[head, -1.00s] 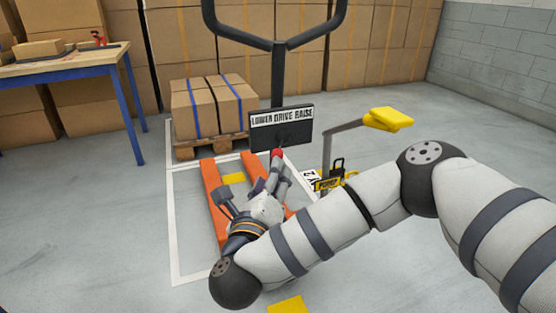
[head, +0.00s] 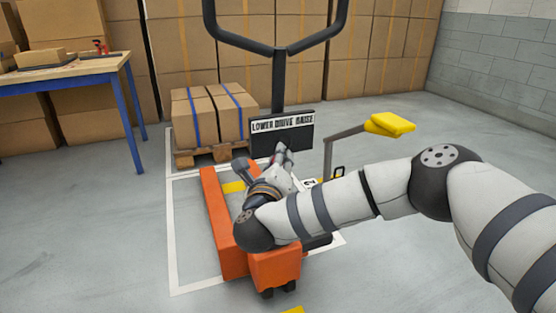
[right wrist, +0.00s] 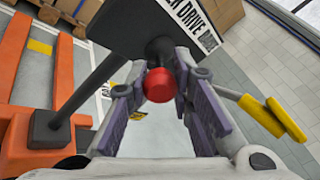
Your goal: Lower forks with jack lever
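The pallet jack has orange forks (head: 222,220) and a black control plate (head: 282,142) lettered LOWER DRIVE RAISE below its looped black handle (head: 278,65). The jack lever's red knob (right wrist: 160,85) shows in the right wrist view, in front of the plate. My right gripper (head: 282,163) is at the plate and hides the knob in the head view. In the right wrist view its fingers (right wrist: 158,78) are spread, one on each side of the knob, with gaps visible. Contact with the knob is not clear. The forks' height is hard to judge. My left gripper is not in view.
A wooden pallet (head: 202,154) with strapped cartons (head: 212,115) stands behind the forks. A yellow pad (head: 390,124) on a grey bar sticks out right of the plate. A blue-legged table (head: 70,70) is at left. Floor at left is clear.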

